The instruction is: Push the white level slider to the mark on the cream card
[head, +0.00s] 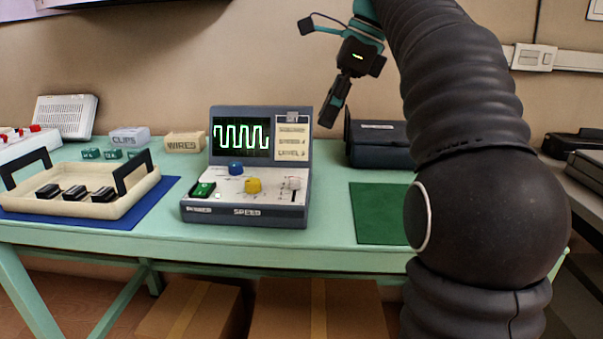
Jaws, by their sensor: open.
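The blue-grey console (250,215) stands on the green table, its screen (241,136) showing a green square wave. The white level slider (293,183) is on the right of its front panel, in a vertical slot. The cream card (291,145) is on the upright panel right of the screen; its lines are too small to read surely, the lowest seemingly a level setting. A yellow knob (253,185), a blue knob (236,168) and a green power switch (203,190) are left of the slider. My gripper (331,114) is open and empty, raised above and right of the console, touching nothing.
A cream tray (90,208) with black blocks lies at left on a blue mat. Boxes of clips (130,137) and wires (184,142) stand behind. A dark case (378,146) and a green mat (380,212) are at right, near my arm.

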